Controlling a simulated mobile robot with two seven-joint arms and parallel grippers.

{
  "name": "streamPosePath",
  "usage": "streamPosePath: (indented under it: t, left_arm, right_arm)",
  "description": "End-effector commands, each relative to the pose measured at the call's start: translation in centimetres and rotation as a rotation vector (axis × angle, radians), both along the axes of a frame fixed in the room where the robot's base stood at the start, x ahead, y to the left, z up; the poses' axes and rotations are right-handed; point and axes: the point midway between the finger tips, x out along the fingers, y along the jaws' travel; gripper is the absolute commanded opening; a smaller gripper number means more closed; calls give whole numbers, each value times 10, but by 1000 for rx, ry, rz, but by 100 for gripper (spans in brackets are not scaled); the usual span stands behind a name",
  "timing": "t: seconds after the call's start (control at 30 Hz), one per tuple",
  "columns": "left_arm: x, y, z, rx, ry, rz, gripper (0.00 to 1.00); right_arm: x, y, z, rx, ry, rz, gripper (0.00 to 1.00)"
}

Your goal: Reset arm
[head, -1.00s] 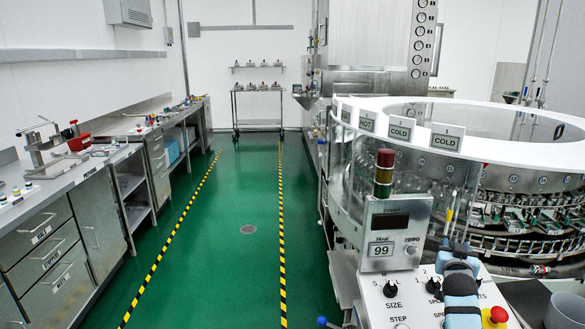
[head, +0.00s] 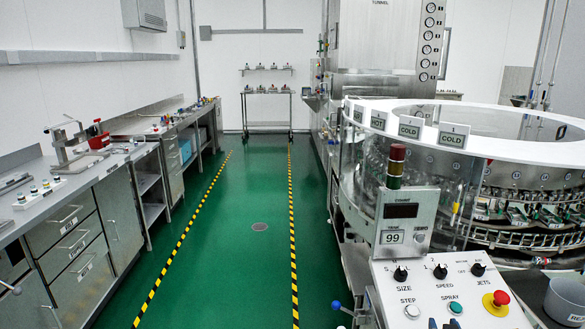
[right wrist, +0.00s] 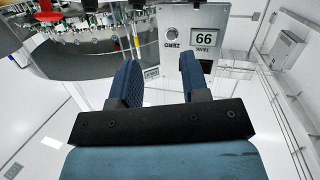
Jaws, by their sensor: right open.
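My right gripper (right wrist: 158,78) is open and empty in the right wrist view, its two blue ribbed fingers apart. It points toward the counter box (right wrist: 196,45), which appears upside down there, with clear space between the fingers. In the head view only small dark tips of my right gripper (head: 440,325) show at the bottom edge, in front of the control panel (head: 425,283). The counter box (head: 402,222) reads 99 and stands on that panel. My left gripper is in neither view.
The rotary washer (head: 480,185) with its white ring top fills the right side. The panel carries knobs, buttons and a red emergency stop (head: 496,303). A grey cup (head: 565,300) stands at right. A workbench (head: 75,185) lines the left. The green aisle (head: 240,260) is clear.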

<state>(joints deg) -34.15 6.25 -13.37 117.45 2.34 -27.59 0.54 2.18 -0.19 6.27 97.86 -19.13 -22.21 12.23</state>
Motion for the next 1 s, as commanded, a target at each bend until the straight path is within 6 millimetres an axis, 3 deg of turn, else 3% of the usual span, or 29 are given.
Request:
streamPosePath:
  t: [0.03, 0.1, 0.23, 0.4, 0.63, 0.7, 1.0]
  left_arm:
    - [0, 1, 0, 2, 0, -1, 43]
    - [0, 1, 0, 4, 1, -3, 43]
    - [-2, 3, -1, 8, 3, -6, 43]
    - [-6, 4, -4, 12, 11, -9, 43]
    - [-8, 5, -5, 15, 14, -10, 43]
    - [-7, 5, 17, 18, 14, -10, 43]
    - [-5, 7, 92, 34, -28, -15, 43]
  right_arm:
    - [-29, 16, -24, 0, 48, 43, 42]
    - [-68, 42, -49, 12, 108, 108, 42]
    - [-140, 88, -85, 47, 214, 221, 42]
    - [-217, 133, -110, 105, 320, 332, 42]
    - [-303, 180, -122, 188, 434, 446, 42]
    - [-303, 180, -98, 185, 430, 449, 42]
    - [-305, 174, -33, 150, 413, 453, 42]
